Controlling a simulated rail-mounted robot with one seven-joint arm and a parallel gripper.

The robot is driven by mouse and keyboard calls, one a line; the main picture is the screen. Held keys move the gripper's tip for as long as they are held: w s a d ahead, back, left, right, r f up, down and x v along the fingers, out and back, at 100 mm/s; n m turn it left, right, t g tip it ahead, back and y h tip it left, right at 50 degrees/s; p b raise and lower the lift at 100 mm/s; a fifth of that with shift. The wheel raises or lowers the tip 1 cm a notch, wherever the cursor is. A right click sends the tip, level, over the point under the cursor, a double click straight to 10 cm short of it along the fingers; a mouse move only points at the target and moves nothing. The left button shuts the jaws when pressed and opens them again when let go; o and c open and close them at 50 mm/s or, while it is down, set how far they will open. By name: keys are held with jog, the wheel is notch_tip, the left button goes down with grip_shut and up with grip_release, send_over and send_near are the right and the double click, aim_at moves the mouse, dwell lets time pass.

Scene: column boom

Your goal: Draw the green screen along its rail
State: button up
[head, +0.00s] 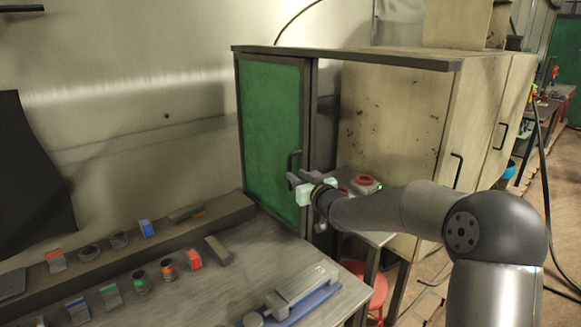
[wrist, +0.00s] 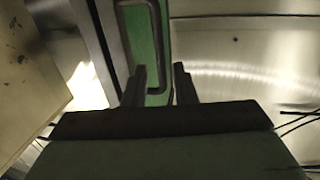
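The green screen (head: 268,115) is a tall panel in a dark frame, standing under a long dark rail (head: 350,57) at the rail's left end. A dark bar handle (head: 291,160) is on the screen's right side. My gripper (head: 297,179) is close to the handle's lower end. In the wrist view, my gripper (wrist: 160,70) has its two fingers apart, with the looped handle (wrist: 166,45) and part of the green screen (wrist: 147,45) showing between and beyond them. I cannot tell whether the fingers touch the handle.
A metal bench (head: 210,280) with several small coloured parts lies in front of the screen at the left. A beige cabinet (head: 392,118) stands to the right under the rail. A red stool (head: 368,285) and a small side table (head: 372,236) are below my arm.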

aim_at(290, 187)
jog(key=p+x, duration=0.1)
jog(key=x, duration=0.4)
